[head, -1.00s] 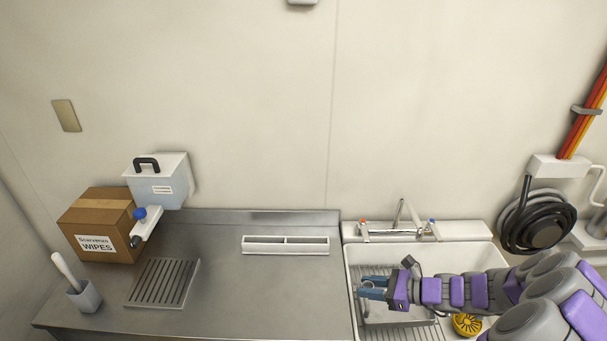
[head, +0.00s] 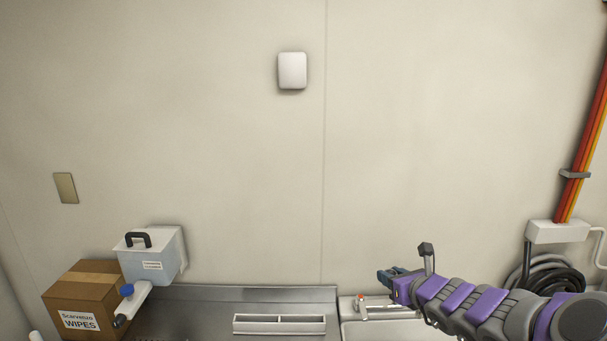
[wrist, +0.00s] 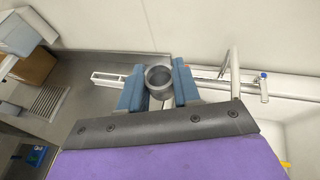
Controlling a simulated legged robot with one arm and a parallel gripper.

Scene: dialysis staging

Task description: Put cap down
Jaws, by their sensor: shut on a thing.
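My gripper (head: 387,274) is at the lower right of the head view, above the area between the steel counter and the white sink. In the wrist view its blue fingers (wrist: 158,83) are shut on a grey, round, hollow cap (wrist: 159,93), with its open end facing the camera. The cap is held up off the surfaces. It cannot be made out in the head view.
A slotted drain plate (wrist: 47,101) shows in the wrist view.

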